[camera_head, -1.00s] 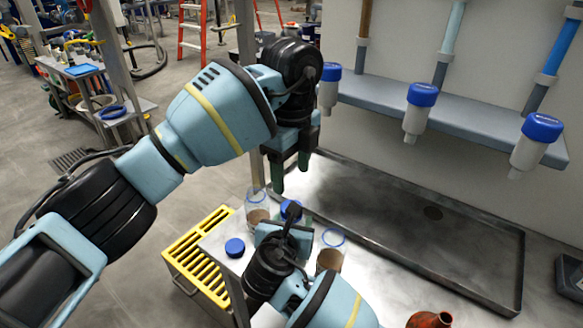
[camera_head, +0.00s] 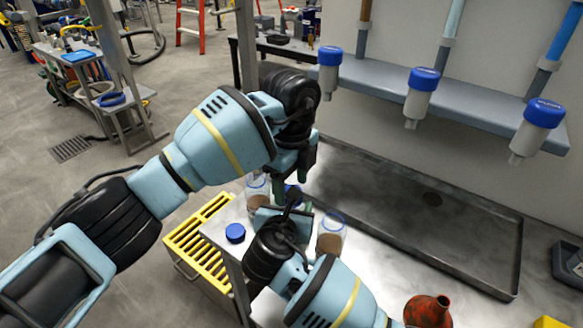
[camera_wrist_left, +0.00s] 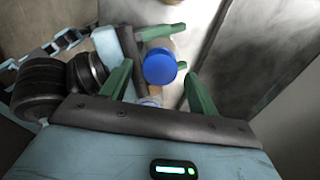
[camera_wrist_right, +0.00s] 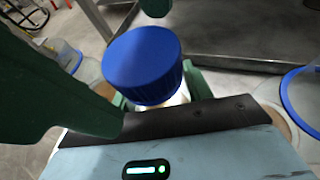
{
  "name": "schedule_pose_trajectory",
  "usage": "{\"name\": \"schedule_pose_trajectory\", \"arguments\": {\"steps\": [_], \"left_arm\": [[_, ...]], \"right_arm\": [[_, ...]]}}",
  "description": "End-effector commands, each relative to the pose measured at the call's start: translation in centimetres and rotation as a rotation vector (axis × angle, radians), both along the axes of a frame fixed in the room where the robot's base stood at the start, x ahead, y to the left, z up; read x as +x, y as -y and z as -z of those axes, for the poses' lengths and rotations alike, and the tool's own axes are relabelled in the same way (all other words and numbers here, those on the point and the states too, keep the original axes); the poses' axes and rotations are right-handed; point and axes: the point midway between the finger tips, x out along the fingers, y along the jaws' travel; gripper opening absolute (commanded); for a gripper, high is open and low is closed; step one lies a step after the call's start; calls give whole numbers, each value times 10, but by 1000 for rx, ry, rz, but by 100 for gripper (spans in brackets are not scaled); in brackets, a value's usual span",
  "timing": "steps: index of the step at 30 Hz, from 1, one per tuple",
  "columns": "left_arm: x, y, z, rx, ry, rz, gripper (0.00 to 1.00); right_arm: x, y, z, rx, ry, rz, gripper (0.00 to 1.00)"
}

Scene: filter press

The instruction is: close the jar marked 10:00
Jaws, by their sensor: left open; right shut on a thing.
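A jar with a blue cap (camera_wrist_right: 143,65) is between the green fingers of my right gripper (camera_head: 288,208); the cap also shows in the left wrist view (camera_wrist_left: 160,67). The right gripper is shut on this jar below the cap. I cannot tell whether the cap is fully seated. My left gripper (camera_head: 290,182) is open, fingers pointing down, close above the cap, which appears between its fingertips in the left wrist view. Two open jars with brown contents stand nearby, one at the back left (camera_head: 257,188), one at the right (camera_head: 331,235). No time marking is readable.
A loose blue cap (camera_head: 235,232) lies at the table's left side, by a yellow slotted rack (camera_head: 198,245). A shallow metal tray (camera_head: 430,285) lies at the right. Blue-capped bottles hang from the shelf (camera_head: 460,101). A red-brown vessel (camera_head: 427,311) stands in front.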

Motion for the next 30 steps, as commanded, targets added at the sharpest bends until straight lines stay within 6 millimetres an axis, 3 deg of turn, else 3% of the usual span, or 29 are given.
{"name": "schedule_pose_trajectory", "arguments": {"steps": [13,23,30], "left_arm": [[0,0,9,0,2,0,60],[0,0,8,0,1,0,17],[0,0,8,0,3,88,15]], "right_arm": [[0,0,0,0,0,0,0],[0,0,0,0,0,0,0],[0,0,0,0,0,0,0]]}}
